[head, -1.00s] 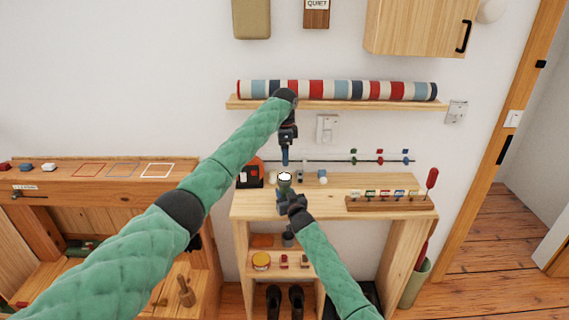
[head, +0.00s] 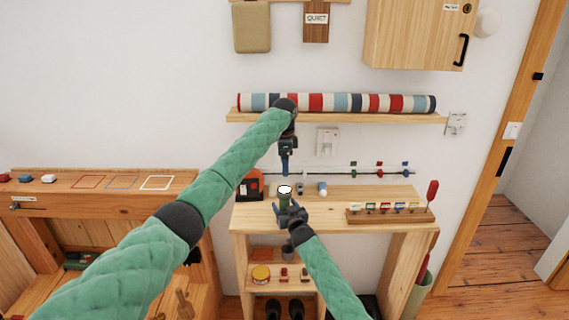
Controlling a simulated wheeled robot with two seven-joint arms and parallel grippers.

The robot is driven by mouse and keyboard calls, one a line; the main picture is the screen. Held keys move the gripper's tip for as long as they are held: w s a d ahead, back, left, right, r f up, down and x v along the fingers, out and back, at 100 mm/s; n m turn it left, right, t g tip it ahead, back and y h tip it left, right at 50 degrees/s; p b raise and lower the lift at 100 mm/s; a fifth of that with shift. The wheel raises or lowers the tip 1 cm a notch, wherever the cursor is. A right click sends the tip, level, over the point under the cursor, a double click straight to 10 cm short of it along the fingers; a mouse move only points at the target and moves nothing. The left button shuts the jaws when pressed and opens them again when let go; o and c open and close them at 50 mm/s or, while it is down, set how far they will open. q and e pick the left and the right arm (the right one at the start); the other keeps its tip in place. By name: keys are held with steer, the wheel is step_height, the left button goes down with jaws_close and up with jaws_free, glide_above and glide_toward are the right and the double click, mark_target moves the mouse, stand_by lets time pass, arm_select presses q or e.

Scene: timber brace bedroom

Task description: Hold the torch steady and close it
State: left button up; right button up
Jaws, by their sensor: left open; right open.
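The torch (head: 284,191) stands on the wooden bench top, small in the view, with a bright white round top and a dark greenish body. My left gripper (head: 285,171) points down just above and behind the torch's top; it is open, though its fingers look narrow from here. My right gripper (head: 286,206) is open at the near side of the torch, its fingers spread low beside the body. I cannot tell whether either gripper touches the torch. The torch's lower part is partly hidden by my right gripper.
A red and black case (head: 250,186) stands left of the torch, and small items, including a bluish-white one (head: 322,188), stand right of it. A rack with coloured tags (head: 388,214) lies at the bench's right. A striped roll (head: 340,103) rests on the wall shelf above.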

arm_select(q)
step_height(320, 180, down, 2)
steer(key=shift+f+b, duration=0.15)
steer(key=shift+b, duration=0.9)
arm_select(e)
steer(key=v, duration=0.6)
steer(key=shift+s+d+f, duration=0.1)
steer(key=shift+s+f, duration=0.05)
steer(key=shift+s, duration=0.05)
arm_select(q)
steer(key=shift+f, duration=0.1)
arm_select(e)
steer(key=shift+s+d, duration=0.15)
steer(key=shift+s, duration=0.3)
